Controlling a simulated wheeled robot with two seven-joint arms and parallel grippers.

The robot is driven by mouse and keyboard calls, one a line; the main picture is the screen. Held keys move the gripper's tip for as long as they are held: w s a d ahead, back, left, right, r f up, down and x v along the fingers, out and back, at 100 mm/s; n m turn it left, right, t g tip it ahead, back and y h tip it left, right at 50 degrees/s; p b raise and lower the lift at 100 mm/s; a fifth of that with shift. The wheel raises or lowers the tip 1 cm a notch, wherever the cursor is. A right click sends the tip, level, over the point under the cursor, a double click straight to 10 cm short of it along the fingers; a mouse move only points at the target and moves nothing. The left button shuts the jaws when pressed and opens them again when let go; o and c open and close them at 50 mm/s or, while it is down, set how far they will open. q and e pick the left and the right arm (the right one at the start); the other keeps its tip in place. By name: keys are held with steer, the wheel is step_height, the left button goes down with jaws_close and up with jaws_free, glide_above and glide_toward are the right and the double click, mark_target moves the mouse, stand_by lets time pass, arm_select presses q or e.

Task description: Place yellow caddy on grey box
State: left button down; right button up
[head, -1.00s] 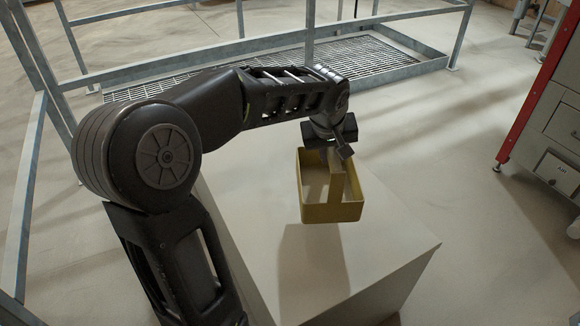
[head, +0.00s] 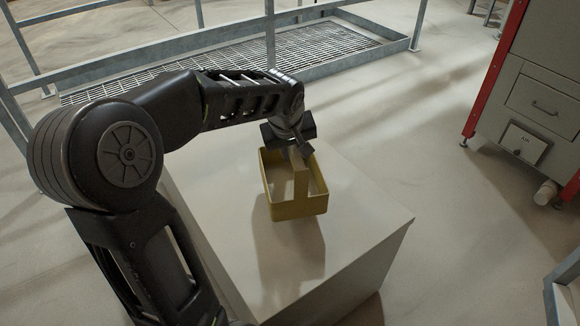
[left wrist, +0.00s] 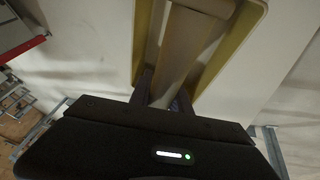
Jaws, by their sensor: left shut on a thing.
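The yellow caddy (head: 298,208) is an open tray with a tall central handle. My left gripper (head: 300,150) is shut on the top of that handle. The caddy is over the top of the grey box (head: 350,225), with its shadow falling on the box top toward the front. I cannot tell whether its base touches the box. In the left wrist view the fingers (left wrist: 160,92) hold the caddy handle (left wrist: 182,50), with the caddy's rim on both sides. My right gripper is not in view.
A metal railing and grating platform (head: 320,45) stand behind the box. A grey cabinet with a red edge (head: 540,100) stands at the right. A metal frame (head: 562,285) shows at the lower right. Open floor lies between the box and the cabinet.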

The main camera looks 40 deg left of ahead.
mark_target(289, 150)
arm_select(q)
steer(key=shift+f+b, duration=1)
steer(key=shift+f, duration=1.55)
steer(key=c, duration=1.7)
jaws_free()
steer(key=shift+f, duration=0.1)
steer(key=o, duration=0.5)
steer(key=shift+r, duration=0.2)
steer(key=shift+r, duration=0.25)
steer(key=p+v, duration=0.4)
steer(key=v, duration=0.7)
steer(key=shift+s+d+r, duration=0.15)
steer(key=shift+s+r, duration=0.05)
steer(key=shift+s, duration=0.05)
